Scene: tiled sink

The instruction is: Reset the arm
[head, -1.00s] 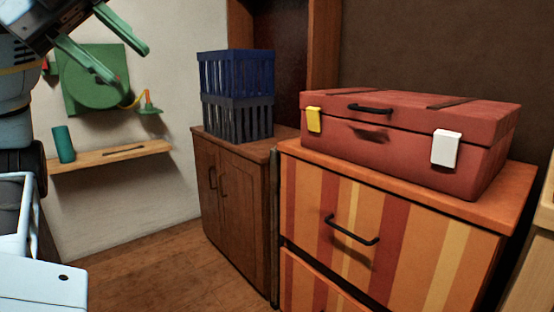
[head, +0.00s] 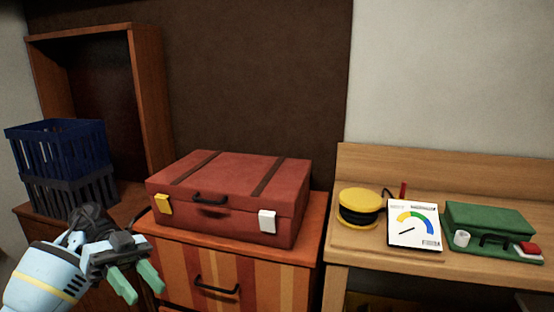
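My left gripper (head: 138,283) is at the lower left of the head view, on a pale blue arm. Its two green fingers are apart with nothing between them. It is in front of the striped drawer cabinet (head: 255,277), at the cabinet's left side. My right gripper is not in the head view.
A closed red suitcase (head: 232,198) lies on the striped cabinet. Stacked blue crates (head: 62,160) stand on a brown cabinet at left.

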